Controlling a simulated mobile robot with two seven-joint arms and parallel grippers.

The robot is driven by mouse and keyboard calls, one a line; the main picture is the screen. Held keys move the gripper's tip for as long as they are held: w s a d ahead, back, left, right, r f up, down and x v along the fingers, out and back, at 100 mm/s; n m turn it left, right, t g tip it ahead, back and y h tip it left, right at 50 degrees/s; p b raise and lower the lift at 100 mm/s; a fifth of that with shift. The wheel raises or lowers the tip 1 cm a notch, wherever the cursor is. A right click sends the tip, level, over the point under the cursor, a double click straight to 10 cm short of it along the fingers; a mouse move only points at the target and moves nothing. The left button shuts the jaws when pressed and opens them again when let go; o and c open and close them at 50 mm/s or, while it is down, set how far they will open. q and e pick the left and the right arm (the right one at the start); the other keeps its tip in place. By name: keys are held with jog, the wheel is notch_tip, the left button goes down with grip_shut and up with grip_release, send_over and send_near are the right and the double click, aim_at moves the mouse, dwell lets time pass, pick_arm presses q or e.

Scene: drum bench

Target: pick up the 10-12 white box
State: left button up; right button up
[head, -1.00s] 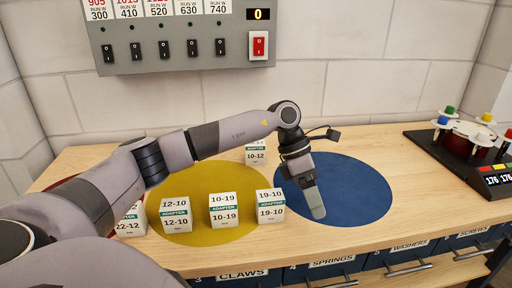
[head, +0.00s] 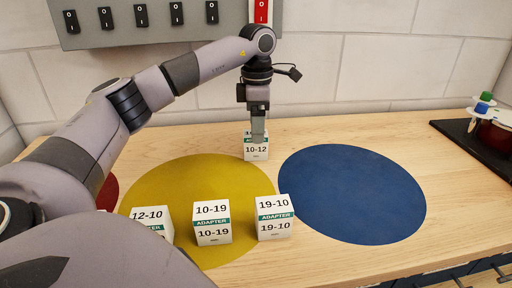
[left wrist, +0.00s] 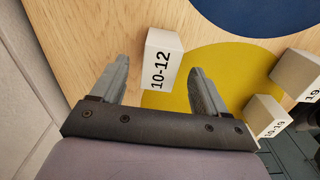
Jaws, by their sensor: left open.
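The 10-12 white box (head: 256,151) stands on the wooden bench at the back edge of the yellow disc, its upper part partly hidden behind my gripper in the head view. My left gripper (head: 258,136) points down at it from above. In the left wrist view, the same box (left wrist: 161,62) lies ahead of and between the two spread fingers of my open left gripper (left wrist: 160,82), and nothing is held. Whether the fingers reach down beside the box is hard to tell. My right gripper is not in view.
White boxes 12-10 (head: 150,222), 10-19 (head: 212,222) and 19-10 (head: 274,216) stand along the front of the yellow disc (head: 170,190). The blue disc (head: 350,195) is bare. A switch panel (head: 150,22) hangs on the wall behind.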

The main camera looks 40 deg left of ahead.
aim_at(252, 152)
pick_arm(q)
notch_tip(252, 152, down, 6)
jog(key=shift+s+a+f, duration=0.1)
jog(key=shift+s+f, duration=0.05)
jog(key=c, duration=1.1)
